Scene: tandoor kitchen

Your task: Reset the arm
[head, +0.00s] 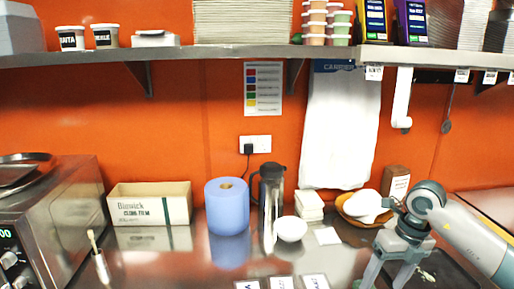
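One arm comes in from the right of the head view, and it is my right arm (465,235). Its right gripper (388,276) points down over the right part of the steel counter. Its two fingers are spread apart, and I see nothing between them. The fingertips are close to the bottom edge of the picture. My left arm and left gripper are not in view.
On the steel counter (190,268) stand a cling film box (150,205), a blue roll (227,207), a steel flask (271,200), a white bowl (290,229) and a brown bowl (352,210) behind my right gripper. A loaded shelf (220,54) runs above.

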